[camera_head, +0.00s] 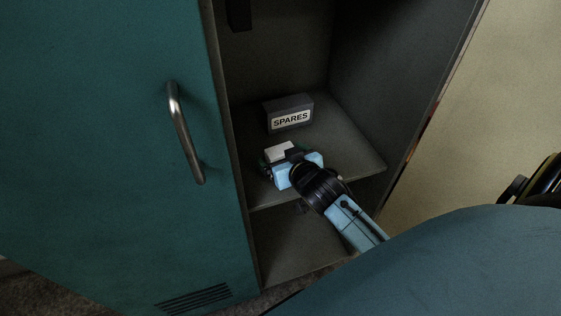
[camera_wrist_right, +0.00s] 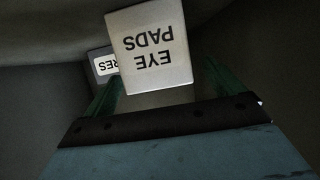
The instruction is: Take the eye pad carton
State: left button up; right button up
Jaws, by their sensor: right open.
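The eye pad carton is a small white box (camera_head: 278,153) on the cabinet shelf, at the front of the right gripper in the head view. In the right wrist view the carton (camera_wrist_right: 151,45) shows its "EYE PADS" label upside down. My right gripper (camera_head: 272,163) reaches into the cabinet from the lower right. Its green fingers (camera_wrist_right: 160,95) are open, one to each side of the carton's near end. The gripper partly hides the carton in the head view. I cannot tell whether the fingers touch it. My left gripper is not in view.
A dark grey box marked "SPARES" (camera_head: 288,114) stands behind the carton on the same shelf (camera_head: 343,150). A teal cabinet door (camera_head: 110,150) with a metal handle (camera_head: 184,133) is on the left. The cabinet's side wall (camera_head: 400,80) bounds the opening on the right.

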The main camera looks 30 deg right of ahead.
jog(key=shift+b+x, duration=0.4)
jog(key=shift+x, duration=1.35)
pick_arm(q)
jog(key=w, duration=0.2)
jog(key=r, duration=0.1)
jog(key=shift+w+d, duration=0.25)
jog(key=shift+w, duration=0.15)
pick_arm(e)
jog(key=shift+d, duration=0.1)
jog(key=shift+c, duration=0.3)
jog(key=c, duration=1)
jog(key=shift+r, duration=0.15)
